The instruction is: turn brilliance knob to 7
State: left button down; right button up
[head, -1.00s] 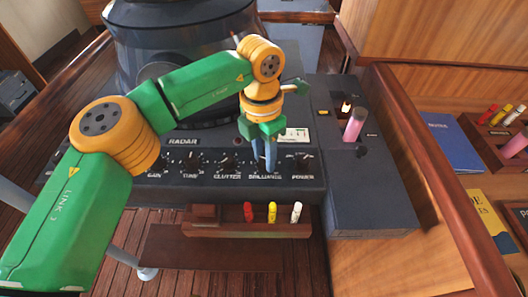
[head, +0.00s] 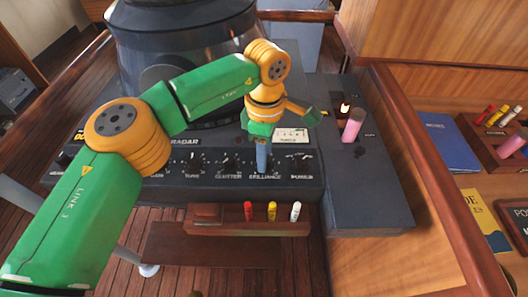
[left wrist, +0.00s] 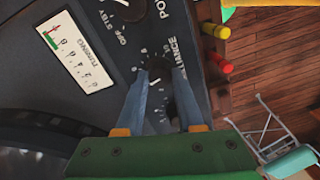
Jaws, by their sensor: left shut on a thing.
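The brilliance knob (left wrist: 157,72) is a small dark knob on the radar panel (head: 225,188). In the left wrist view it sits between the fingertips of my left gripper (left wrist: 158,85), which is shut on it. In the head view my left gripper (head: 262,168) comes down onto the panel above the BRILLIANCE label (head: 265,177) and hides the knob. Part of the number scale (left wrist: 155,115) shows around the knob, but I cannot read which number the knob points to. My right gripper is not in view.
The power knob (head: 301,158) is just right of my fingers and the clutter knob (head: 229,162) is to the left. A white tuning meter (head: 291,135) is above. A wooden rack (head: 215,225) with red, yellow and white markers sits below the panel. A pink cylinder (head: 352,126) stands at right.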

pick_arm(q)
jog(key=m, duration=1.2)
jog(key=shift+d+m, duration=0.1)
jog(key=shift+m, duration=0.2)
jog(key=shift+f, duration=0.1)
dwell(0.4)
jog(key=c, duration=0.5)
grip_release()
